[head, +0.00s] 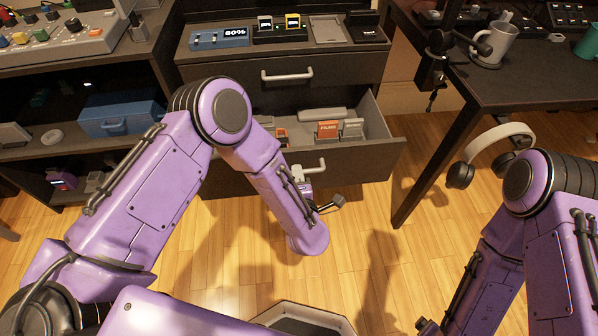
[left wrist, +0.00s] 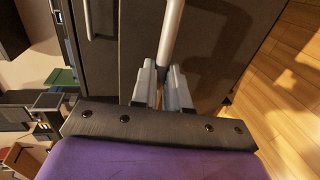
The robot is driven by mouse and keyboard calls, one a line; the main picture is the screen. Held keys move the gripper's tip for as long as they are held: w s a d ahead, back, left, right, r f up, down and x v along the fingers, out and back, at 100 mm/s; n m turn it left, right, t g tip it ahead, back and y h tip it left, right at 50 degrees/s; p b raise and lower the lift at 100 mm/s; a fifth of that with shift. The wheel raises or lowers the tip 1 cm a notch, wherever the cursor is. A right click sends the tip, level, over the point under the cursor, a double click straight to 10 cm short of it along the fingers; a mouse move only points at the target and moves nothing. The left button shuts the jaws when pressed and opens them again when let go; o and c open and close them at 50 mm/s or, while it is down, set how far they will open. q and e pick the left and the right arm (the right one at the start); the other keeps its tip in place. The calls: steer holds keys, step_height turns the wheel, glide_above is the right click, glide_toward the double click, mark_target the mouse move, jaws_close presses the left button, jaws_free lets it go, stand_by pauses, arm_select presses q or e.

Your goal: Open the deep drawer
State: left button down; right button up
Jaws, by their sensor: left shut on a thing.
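The deep drawer (head: 392,163) is the lower drawer of the dark cabinet, and it stands pulled out, with its inside showing from above. Its light bar handle (head: 318,168) is on the front panel. My left gripper (head: 301,174) is at this handle, partly hidden by my forearm. In the left wrist view, the fingers of my left gripper (left wrist: 161,88) are shut on the handle bar (left wrist: 172,35), which runs up between them. My right arm is at the right, and its gripper is out of view.
The drawer holds an orange box (head: 328,129) and grey items. The upper drawer with its handle (head: 287,76) is closed. A desk (head: 520,88) with a mug (head: 496,44) stands at right, near headphones (head: 460,175). A shelf with a blue case (head: 120,116) is at left. Wooden floor lies open in front.

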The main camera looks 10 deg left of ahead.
arm_select(q)
steer(key=shift+s+d, duration=0.15)
steer(key=shift+s, duration=0.35)
arm_select(e)
steer(key=shift+s, duration=0.45)
arm_select(q)
steer(key=c, duration=1.1)
jaws_free()
arm_select(e)
steer(key=shift+r, duration=0.1)
arm_select(q)
steer(key=p+v, duration=0.1)
steer(key=v, duration=0.9)
steer(key=shift+s+d+r, duration=0.1)
steer(key=shift+s+d, duration=0.05)
steer(key=shift+s, duration=0.15)
arm_select(e)
steer(key=shift+r, duration=0.45)
